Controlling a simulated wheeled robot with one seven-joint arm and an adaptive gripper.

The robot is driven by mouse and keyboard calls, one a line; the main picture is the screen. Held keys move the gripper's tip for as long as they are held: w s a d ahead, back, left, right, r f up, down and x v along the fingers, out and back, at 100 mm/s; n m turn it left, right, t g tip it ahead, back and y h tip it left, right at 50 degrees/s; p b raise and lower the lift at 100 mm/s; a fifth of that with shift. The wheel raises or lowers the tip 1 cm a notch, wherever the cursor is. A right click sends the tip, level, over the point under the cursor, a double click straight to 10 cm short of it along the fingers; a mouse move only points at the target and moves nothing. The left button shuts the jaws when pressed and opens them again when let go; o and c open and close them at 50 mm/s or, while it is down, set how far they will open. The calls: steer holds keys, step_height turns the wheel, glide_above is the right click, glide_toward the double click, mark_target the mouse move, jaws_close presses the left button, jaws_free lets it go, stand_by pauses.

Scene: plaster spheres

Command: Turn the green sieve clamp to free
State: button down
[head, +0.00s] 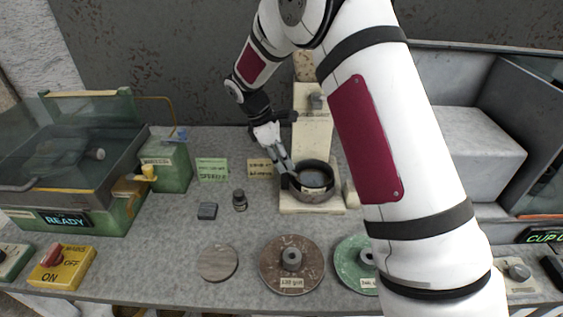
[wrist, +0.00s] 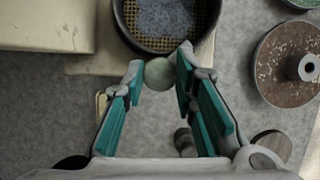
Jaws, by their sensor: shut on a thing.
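The sieve (head: 316,195) is a dark round pan on a cream stand (head: 325,209); its mesh (wrist: 168,22) shows at the top of the wrist view. A rounded grey-green knob (wrist: 160,73), which looks like the green sieve clamp, sits at the sieve's near rim in that view. My gripper (wrist: 164,80) is shut on this knob, one fingertip at each side. In the head view my gripper (head: 286,172) reaches down to the sieve's left side and hides the clamp. Whether the clamp stands at free cannot be read.
A brown disc (head: 272,272) and a green disc (head: 347,264) lie in front, beside a plain round disc (head: 217,262). A small dark weight (head: 240,201) and a grey block (head: 207,211) stand left of the sieve. A green machine (head: 60,180) shows READY at far left.

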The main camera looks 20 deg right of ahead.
steer(key=m+b, duration=0.1)
steer(key=m, duration=0.1)
steer(key=m+g+b, duration=0.1)
steer(key=m+b, duration=0.1)
steer(key=shift+w+f+m+g+y, duration=0.2)
steer(key=shift+m+g+y, duration=0.1)
steer(key=shift+m+y, duration=0.1)
steer(key=m+b, duration=0.1)
steer(key=m, duration=0.1)
steer(key=m+g+y+b, duration=0.1)
steer(key=m, duration=0.1)
steer(key=shift+d+r+m, duration=0.15)
steer(key=shift+m, duration=0.15)
steer(key=c, duration=1.3)
jaws_free()
steer(key=shift+r, duration=0.1)
steer(key=v, duration=1.2)
steer(key=shift+d, duration=0.2)
